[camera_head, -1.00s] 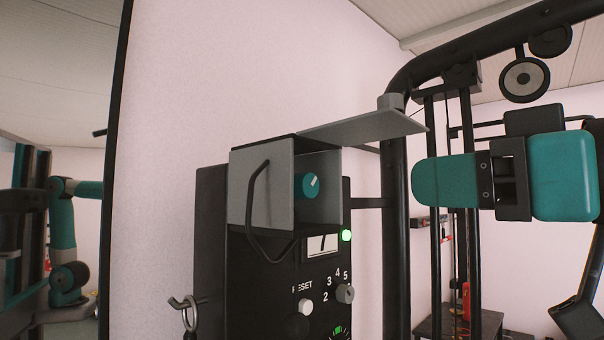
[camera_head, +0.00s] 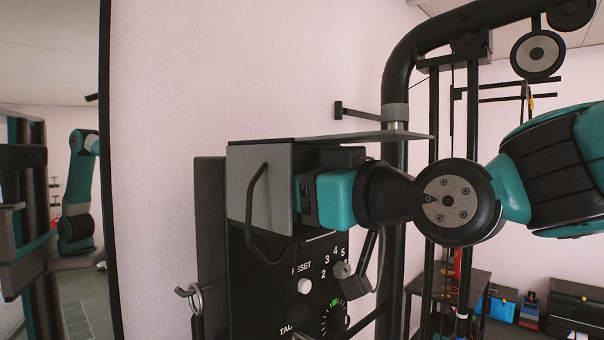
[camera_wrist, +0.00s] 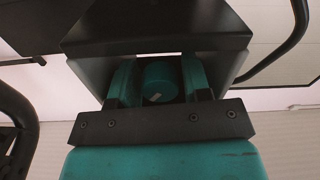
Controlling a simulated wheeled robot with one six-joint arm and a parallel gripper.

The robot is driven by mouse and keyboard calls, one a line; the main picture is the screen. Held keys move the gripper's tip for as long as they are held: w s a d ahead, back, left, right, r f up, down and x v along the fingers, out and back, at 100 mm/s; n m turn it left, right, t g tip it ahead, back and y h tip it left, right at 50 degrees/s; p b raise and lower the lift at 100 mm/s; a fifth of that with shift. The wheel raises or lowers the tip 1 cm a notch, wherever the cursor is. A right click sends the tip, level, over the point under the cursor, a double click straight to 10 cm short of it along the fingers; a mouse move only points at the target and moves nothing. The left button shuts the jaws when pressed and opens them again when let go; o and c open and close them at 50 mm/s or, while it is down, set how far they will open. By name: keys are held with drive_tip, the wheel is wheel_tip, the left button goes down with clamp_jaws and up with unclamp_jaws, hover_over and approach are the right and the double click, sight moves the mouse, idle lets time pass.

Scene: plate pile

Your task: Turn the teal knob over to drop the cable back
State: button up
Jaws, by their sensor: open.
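The teal knob (camera_wrist: 158,84) is a short round cylinder with a small pale mark on it. It sits inside the open-sided grey and black hood (camera_head: 262,185) on the black control box. In the wrist view my gripper (camera_wrist: 159,78) has one finger on each side of the knob, inside the hood. The fingers are apart, and I cannot tell whether they touch the knob. In the head view my gripper's body (camera_head: 325,198) fills the hood opening and hides the knob and fingers. No cable can be made out for certain.
A grey flap (camera_head: 365,137) sticks out above the hood. A black bent handle (camera_head: 258,213) is on its side. Below are a white reset button (camera_head: 304,286) and a numbered selector (camera_head: 341,270). A thick black post (camera_head: 393,240) stands close on the right.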

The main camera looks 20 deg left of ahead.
drive_tip(key=c, duration=0.6)
drive_tip(key=shift+f+m+b, duration=0.15)
drive_tip(key=shift+m+b, duration=0.25)
drive_tip(key=shift+b, duration=0.05)
drive_tip(key=shift+c, duration=0.2)
drive_tip(key=shift+m, duration=0.3)
drive_tip(key=o, duration=0.6)
drive_tip(key=shift+o, duration=0.2)
drive_tip(key=shift+d, duration=0.1)
